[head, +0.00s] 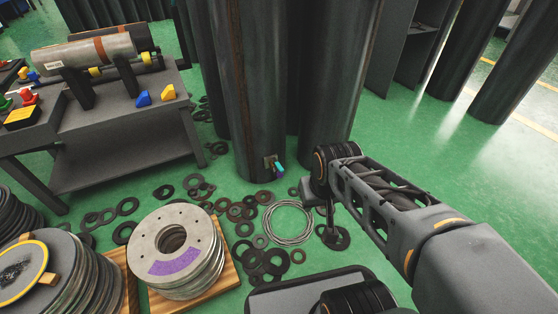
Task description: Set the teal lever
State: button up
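The teal lever (279,169) is small and sticks out from a little plate (269,163) low on the front of a tall dark cylinder (247,95). It tilts down to the right, and its lower end looks purple. My arm reaches in from the lower right. My gripper (318,208) hangs below the wrist, to the right of the lever and apart from it. The gripper is dark and small here, and its fingers do not show clearly. I see nothing held in it.
Loose dark rings and a wire coil (288,222) lie on the green floor before the cylinder. A stack of flanges (178,245) stands on a wooden pallet at lower left. A grey workbench (125,120) stands at left. Open floor (440,150) lies right.

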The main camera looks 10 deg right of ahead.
aim_at(276, 162)
jog(key=z, duration=0.25)
jog(key=i, duration=0.95)
jog(key=u, duration=0.35)
